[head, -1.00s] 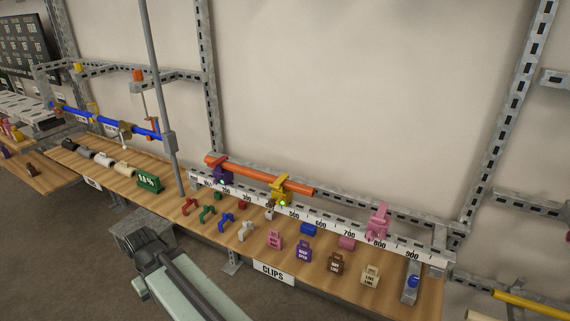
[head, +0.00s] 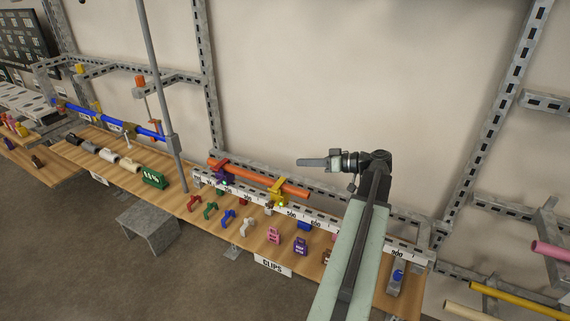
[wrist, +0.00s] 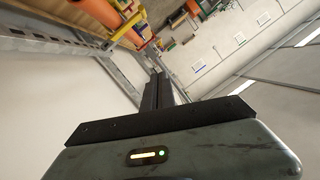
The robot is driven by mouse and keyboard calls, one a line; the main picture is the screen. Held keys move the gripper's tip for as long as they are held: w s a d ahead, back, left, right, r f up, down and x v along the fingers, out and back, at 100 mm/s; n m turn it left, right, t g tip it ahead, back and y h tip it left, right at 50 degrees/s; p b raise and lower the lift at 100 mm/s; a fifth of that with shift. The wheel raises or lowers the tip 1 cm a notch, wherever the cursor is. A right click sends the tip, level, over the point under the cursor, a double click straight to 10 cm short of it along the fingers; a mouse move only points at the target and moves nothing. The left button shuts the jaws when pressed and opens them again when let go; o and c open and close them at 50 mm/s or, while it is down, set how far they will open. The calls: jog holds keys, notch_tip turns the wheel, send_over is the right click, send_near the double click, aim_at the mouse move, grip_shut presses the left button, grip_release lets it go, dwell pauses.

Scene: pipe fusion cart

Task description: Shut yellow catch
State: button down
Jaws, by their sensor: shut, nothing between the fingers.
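The yellow catch (head: 280,190) sits on the rail around the right part of an orange pipe (head: 240,175). A small green light shows at its base; I cannot tell whether its top is open. In the wrist view the yellow catch (wrist: 128,22) is near the top edge, beside the orange pipe (wrist: 97,10). My gripper (head: 299,162) is shut and empty, points left, and appears above and right of the catch in the head view, apart from it. Its closed fingers (wrist: 158,90) also show in the wrist view.
The numbered rail (head: 325,222) runs along the wooden shelf (head: 180,200). Several coloured clips and padlock-like tags stand in front. A grey upright pole (head: 163,85) stands left. The wall area above the pipe is clear.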

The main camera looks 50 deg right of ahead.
jog(key=s+d, duration=0.2)
jog(key=b, duration=0.5)
send_over(278, 185)
jog(key=s+d, duration=0.2)
jog(key=shift+h, duration=0.4)
jog(key=f, duration=0.4)
jog(key=shift+w+a+f, duration=0.2)
jog(key=shift+a+f, duration=0.05)
jog(key=shift+f, duration=0.05)
jog(key=shift+s+a+f+b, duration=0.1)
jog(key=shift+a+f+b, duration=0.2)
jog(key=shift+f+b, duration=0.1)
